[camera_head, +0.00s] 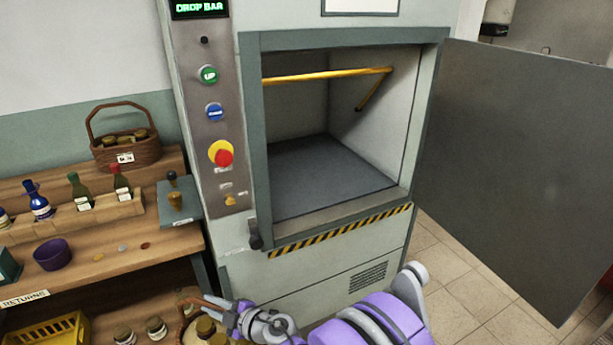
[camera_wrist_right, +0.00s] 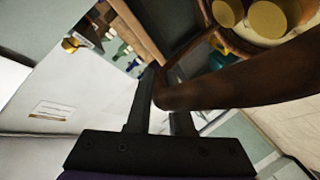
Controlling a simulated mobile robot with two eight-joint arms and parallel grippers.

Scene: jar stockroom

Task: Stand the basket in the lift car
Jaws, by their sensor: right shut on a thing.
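My right gripper (camera_head: 228,308) is shut on the brown handle (camera_head: 203,301) of a basket low at the bottom of the head view. Jar lids (camera_head: 206,326) show under the handle; the rest of the basket is mostly hidden or cut off. In the right wrist view the handle (camera_wrist_right: 240,86) passes between the fingers (camera_wrist_right: 160,98), with lidded jars (camera_wrist_right: 267,18) beyond. The lift car (camera_head: 330,175) stands open above and beyond the gripper, with a bare dark floor. A yellow bar (camera_head: 325,75) crosses its upper part. My left gripper is not in view.
The lift door (camera_head: 510,170) is swung open to the right. A striped sill (camera_head: 340,230) edges the car. The control panel (camera_head: 212,120) has several buttons; its display (camera_head: 200,7) reads "DROP BAR". Another basket (camera_head: 128,153), bottles and a purple bowl (camera_head: 53,254) occupy the left shelves.

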